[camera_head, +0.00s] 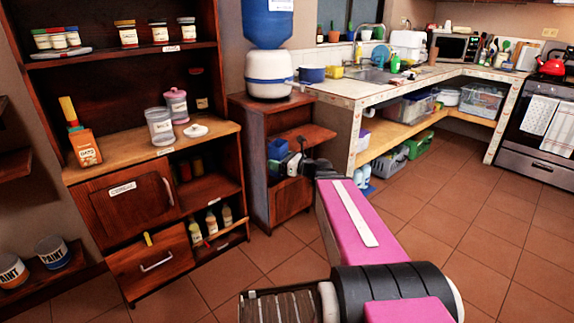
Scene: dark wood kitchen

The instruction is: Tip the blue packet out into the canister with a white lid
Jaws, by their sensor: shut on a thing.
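My gripper (283,160) is at the end of my outstretched arm, in front of the small cabinet under the water dispenser. It is shut on the blue packet (277,148), which is partly hidden by the dark fingers. The canister (160,128) stands upright on the wooden cupboard's counter, to the left of my gripper and well apart from it. It looks pale and see-through, and its top appears open. A white lid (196,130) lies on the counter just to its right. I cannot make out what is inside the canister.
A pink-lidded canister (176,105) stands close behind the open one. An orange box (84,147) is at the counter's left. A shelf with jars (128,34) hangs above. A drawer (152,262) below sticks out. The tiled floor (230,275) before the cupboard is clear.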

